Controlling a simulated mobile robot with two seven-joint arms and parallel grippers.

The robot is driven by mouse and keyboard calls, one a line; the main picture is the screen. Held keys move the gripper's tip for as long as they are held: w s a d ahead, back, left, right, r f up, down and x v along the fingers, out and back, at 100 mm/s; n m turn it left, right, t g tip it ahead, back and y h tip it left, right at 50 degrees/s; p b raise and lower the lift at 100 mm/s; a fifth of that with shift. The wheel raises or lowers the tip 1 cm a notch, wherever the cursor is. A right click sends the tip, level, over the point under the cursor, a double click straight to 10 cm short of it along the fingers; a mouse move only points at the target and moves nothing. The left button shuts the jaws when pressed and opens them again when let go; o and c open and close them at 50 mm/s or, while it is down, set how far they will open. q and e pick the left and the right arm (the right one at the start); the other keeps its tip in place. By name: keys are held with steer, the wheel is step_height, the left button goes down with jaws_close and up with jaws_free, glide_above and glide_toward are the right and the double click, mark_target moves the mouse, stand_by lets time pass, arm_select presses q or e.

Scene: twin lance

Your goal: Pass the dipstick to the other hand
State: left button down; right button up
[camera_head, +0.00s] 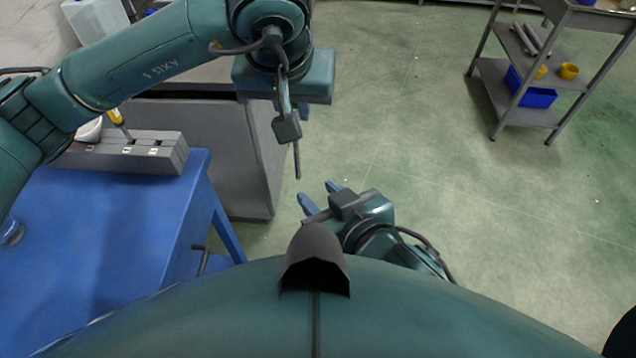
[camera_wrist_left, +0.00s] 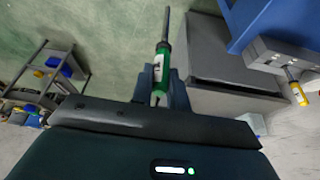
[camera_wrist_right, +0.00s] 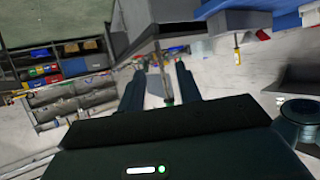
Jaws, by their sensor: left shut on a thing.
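The dipstick has a green handle with a pale label (camera_wrist_left: 158,68) and a thin grey rod, best seen in the left wrist view. My left gripper (camera_head: 287,125) is shut on the handle, and the rod (camera_head: 297,160) points down in the head view. My right gripper (camera_head: 318,194) is open just below the rod's tip, with its fingers toward the upper left. It looks apart from the dipstick in the head view. In the right wrist view a thin upright shape shows between the open fingers (camera_wrist_right: 159,72); whether the rod lies between them in depth I cannot tell.
A blue table (camera_head: 110,225) stands at the left with a grey holder (camera_head: 160,160) and a yellow-handled tool (camera_head: 118,118) in it. A grey cabinet (camera_head: 255,160) is behind the left gripper. A shelf cart (camera_head: 500,85) with a blue bin stands at the upper right. The green floor between is clear.

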mark_target(296, 145)
steer(key=w+a+f, duration=0.2)
steer(key=w+a, duration=0.3)
steer(key=w, duration=0.4)
steer(key=shift+w+a+t, duration=0.25)
steer(key=shift+w+t, duration=0.05)
steer(key=shift+c, duration=0.2)
arm_select(q)
steer(key=shift+d, duration=0.1)
arm_select(e)
steer(key=shift+a+r, duration=0.1)
jaws_close()
arm_select(q)
steer(key=c, duration=1.3)
jaws_free()
